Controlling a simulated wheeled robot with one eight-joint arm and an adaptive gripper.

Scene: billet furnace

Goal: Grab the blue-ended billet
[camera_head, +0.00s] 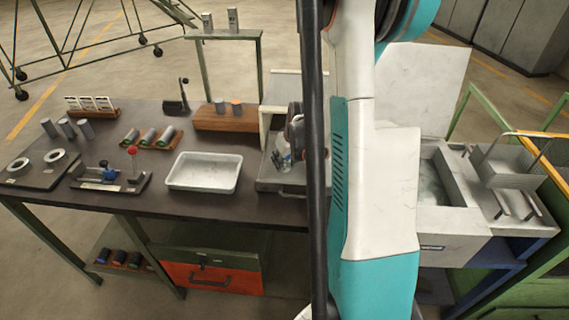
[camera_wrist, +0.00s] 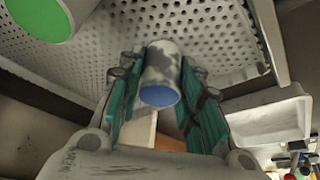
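The blue-ended billet (camera_wrist: 162,64) is a grey, mottled cylinder in the wrist view, its blue end facing the camera. It stands out against a perforated grey plate (camera_wrist: 75,50). My gripper (camera_wrist: 160,68) has its teal fingers on either side of the billet, very near its sides. Whether the fingers press on it is not clear. A green-ended billet (camera_wrist: 42,18) is close to the camera at the top left. In the head view my gripper (camera_head: 294,128) is mostly hidden behind my arm, by the white open-fronted furnace box (camera_head: 268,112).
A white tray (camera_head: 203,188) sits on the dark bench (camera_head: 120,205), left of the furnace; it also shows in the wrist view (camera_wrist: 272,125). A sink basin (camera_head: 445,215) is on the right.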

